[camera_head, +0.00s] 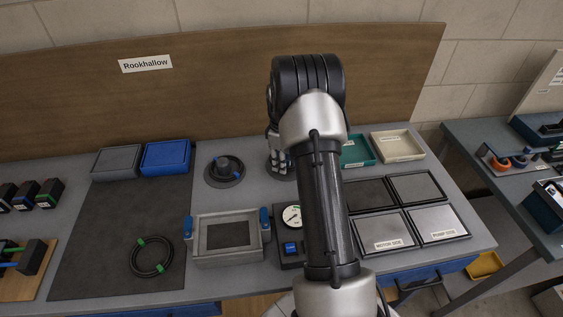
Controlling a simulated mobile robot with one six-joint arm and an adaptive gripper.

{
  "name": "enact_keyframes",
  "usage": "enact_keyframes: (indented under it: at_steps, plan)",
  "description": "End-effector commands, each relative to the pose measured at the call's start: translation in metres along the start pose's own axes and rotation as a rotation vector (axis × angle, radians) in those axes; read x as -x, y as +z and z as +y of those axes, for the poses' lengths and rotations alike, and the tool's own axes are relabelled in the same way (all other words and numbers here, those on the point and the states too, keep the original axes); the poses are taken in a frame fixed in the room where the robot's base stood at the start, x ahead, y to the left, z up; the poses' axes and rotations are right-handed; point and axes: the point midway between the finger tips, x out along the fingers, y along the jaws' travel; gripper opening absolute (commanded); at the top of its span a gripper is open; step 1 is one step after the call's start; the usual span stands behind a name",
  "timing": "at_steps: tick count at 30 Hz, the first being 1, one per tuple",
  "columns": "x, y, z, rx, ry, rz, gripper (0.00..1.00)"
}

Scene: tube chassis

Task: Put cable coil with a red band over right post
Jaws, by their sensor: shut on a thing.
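My gripper (279,166) is at the back middle of the bench, partly hidden behind my own arm. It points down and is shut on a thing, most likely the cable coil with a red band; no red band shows. A dark round base (277,176) shows partly under the gripper, probably the right post's; the post itself is hidden. To its left is another round base with a short dark post (228,163) and a dark coil with blue bands around it. A black coil with green bands (151,257) lies on the dark mat (100,265) at the front left.
A grey tray (117,162) and a blue tray (166,157) stand at the back left. A grey fixture with blue handles (228,251) and a gauge (292,216) stand in front of the posts. Framed panels (415,188) and teal and cream trays (397,145) are at right.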

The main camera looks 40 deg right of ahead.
Motion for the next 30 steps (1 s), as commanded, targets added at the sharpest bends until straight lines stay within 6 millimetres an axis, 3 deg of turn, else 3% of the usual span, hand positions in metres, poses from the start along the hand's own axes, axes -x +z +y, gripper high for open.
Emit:
enact_keyframes:
  at_steps: [1, 13, 30]
  plan:
    - [0.008, -0.004, 0.007, 0.002, 0.024, 0.014, 0.00]
    - [0.020, -0.004, 0.008, 0.001, 0.025, 0.013, 0.00]
    - [0.016, -0.002, 0.005, 0.001, 0.016, 0.008, 0.00]
